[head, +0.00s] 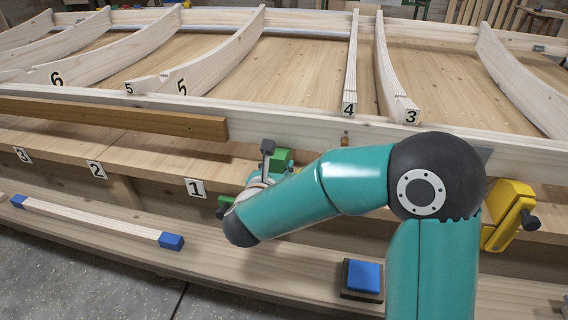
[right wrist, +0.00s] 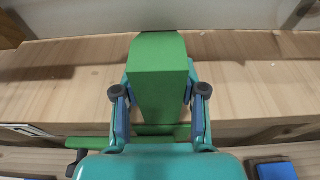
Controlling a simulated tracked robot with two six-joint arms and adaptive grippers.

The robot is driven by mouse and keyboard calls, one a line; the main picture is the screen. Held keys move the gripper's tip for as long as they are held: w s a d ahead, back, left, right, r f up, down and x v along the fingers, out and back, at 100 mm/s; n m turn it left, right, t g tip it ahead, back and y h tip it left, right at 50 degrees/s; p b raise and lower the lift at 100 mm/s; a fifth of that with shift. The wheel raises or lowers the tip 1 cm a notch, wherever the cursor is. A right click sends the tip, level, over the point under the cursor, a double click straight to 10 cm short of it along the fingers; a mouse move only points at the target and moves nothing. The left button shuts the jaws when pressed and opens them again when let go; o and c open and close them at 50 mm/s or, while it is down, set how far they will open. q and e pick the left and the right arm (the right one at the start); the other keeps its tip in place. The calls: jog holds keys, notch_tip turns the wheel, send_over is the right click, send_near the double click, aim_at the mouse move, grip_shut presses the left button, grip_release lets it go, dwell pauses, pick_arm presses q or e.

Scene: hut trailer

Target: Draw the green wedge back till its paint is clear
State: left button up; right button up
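The green piece (head: 282,160) is at the long rail in front of the frame, partly hidden by my right arm in the head view. In the right wrist view it is a thick green block (right wrist: 160,85) with a rounded far end, with a green bar (right wrist: 95,143) and a dark knob below it; it looks like a clamp. My right gripper (head: 268,165) has one finger on each side of the block, and the pads appear to press its sides, as seen in the right wrist view (right wrist: 159,95). I cannot see any paint mark. My left gripper is not in view.
A yellow clamp (head: 507,213) with a dark knob sits on the rail at the right. A blue block on a dark pad (head: 362,276) and a blue-ended wooden bar (head: 90,220) lie on the lower plank. Numbered ribs (head: 400,85) stand behind.

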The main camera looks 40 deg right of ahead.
grip_shut()
jog(key=shift+s+a, duration=0.1)
jog(key=shift+s+a, duration=0.9)
jog(key=shift+a, duration=0.15)
jog(key=o, duration=0.9)
grip_release()
jog(key=shift+o, duration=0.2)
